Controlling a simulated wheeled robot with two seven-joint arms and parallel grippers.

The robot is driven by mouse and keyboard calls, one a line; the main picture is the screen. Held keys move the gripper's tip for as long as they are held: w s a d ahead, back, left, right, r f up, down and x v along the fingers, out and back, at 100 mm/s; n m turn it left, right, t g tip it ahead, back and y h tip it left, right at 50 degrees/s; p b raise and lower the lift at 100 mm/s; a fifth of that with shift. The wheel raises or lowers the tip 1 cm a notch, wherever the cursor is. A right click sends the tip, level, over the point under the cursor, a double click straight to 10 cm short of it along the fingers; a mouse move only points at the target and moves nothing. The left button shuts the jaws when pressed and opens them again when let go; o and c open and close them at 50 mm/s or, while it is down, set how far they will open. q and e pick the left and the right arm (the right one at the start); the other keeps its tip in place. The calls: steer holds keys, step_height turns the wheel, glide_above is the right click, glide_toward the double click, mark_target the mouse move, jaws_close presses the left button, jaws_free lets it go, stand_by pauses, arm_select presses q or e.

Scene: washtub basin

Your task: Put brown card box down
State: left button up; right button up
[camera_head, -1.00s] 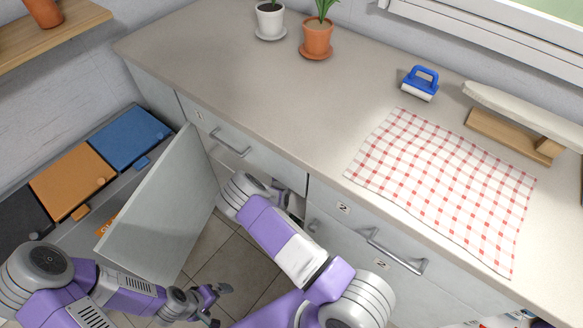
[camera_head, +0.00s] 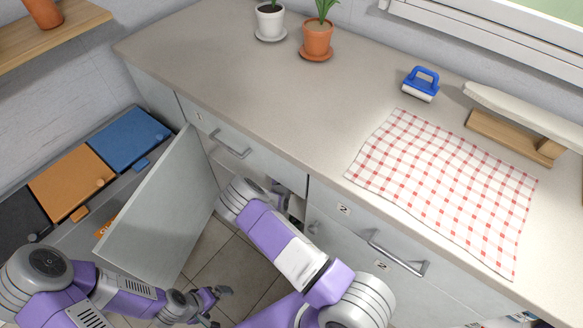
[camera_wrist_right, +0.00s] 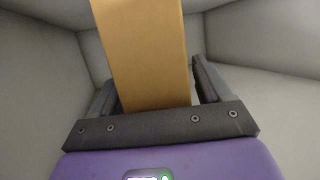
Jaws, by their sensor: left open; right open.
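The brown card box (camera_wrist_right: 145,50) shows in the right wrist view as a tall tan block inside a pale cabinet space. My right gripper (camera_wrist_right: 155,80) is open, with one finger on each side of the box. A gap shows between the box and the right-hand finger; contact on the left side is unclear. In the head view the box and the right gripper's fingers are hidden inside the cabinet under the counter. My left gripper (camera_head: 219,302) is open and empty, low over the floor beside the open cabinet door (camera_head: 165,215).
The cabinet door stands open left of my right arm. Coloured bins (camera_head: 75,180) stand at the left. Cabinet walls closely surround the right gripper.

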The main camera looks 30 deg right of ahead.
steer(key=p+v, duration=0.3)
steer(key=v, duration=0.9)
